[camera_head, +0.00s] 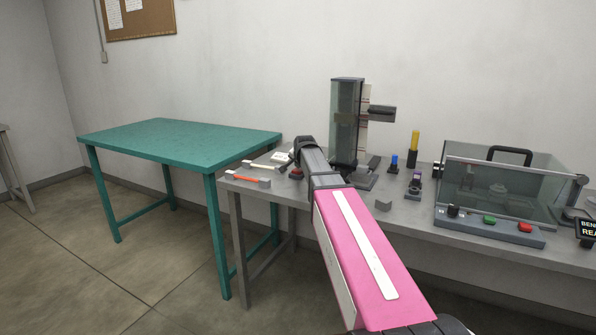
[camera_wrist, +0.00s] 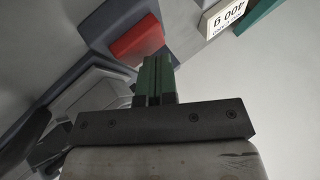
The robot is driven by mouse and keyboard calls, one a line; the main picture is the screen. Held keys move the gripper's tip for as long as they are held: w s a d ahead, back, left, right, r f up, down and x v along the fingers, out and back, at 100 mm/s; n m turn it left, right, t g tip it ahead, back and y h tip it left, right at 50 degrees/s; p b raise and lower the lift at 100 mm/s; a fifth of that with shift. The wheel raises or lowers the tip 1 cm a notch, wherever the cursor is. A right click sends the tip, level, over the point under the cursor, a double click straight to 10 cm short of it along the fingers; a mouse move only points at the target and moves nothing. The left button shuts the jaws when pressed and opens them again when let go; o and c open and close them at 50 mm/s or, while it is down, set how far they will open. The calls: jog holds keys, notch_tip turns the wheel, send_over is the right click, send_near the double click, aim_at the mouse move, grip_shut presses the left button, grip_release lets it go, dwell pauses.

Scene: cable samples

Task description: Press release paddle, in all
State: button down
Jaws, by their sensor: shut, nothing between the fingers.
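A red paddle (camera_wrist: 138,40) sits on a dark blue-grey housing (camera_wrist: 100,35) in the wrist view. In the head view a small red part (camera_head: 296,173) shows at the foot of the tall clear-sided tester (camera_head: 347,115), just left of my wrist; it looks like the same paddle. My gripper (camera_wrist: 156,62) has its green fingers together, with nothing between them. The fingertips are at the paddle's lower right edge in the wrist view; I cannot tell whether they touch. My pink arm hides the fingers in the head view.
A white card marked 400 g (camera_wrist: 221,15) is near the fingers. A white-and-orange bar (camera_head: 250,180) lies at the grey bench's left end. A clear-covered box (camera_head: 500,190) with green and red buttons stands right. The teal table (camera_head: 180,142) is bare.

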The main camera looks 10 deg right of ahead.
aim_at(299, 170)
jog(key=shift+f, duration=0.15)
dwell(0.6)
jog(key=shift+r, duration=0.95)
jog(key=shift+r, duration=0.1)
jog(key=shift+r, duration=2.4)
